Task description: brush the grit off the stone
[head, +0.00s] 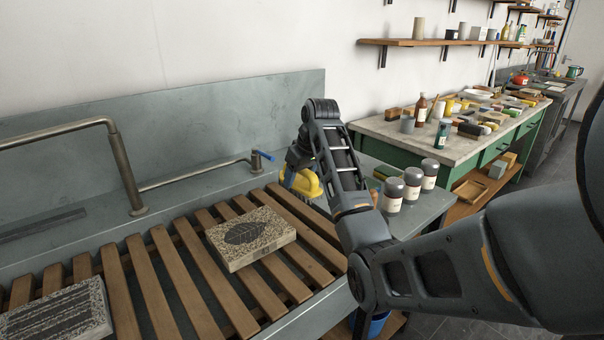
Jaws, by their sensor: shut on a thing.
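A pale stone slab (272,238) with a dark leaf picture lies flat on the wooden slats, near the middle of the view. Its face and edges look speckled; I cannot tell loose grit from the stone's own grain. A second slab (88,308) with dark line-like marks lies at the lower left, cut by the frame edge. My gripper (291,177) is beyond and to the right of the leaf stone, apart from it.
The slatted rack (195,280) spans a grey sink with a bent metal pipe (128,170) and a blue-handled tap (262,155). Several grey-topped bottles (412,180) stand right of my arm. A green workbench (450,142) with clutter stands behind. Slats around the leaf stone are clear.

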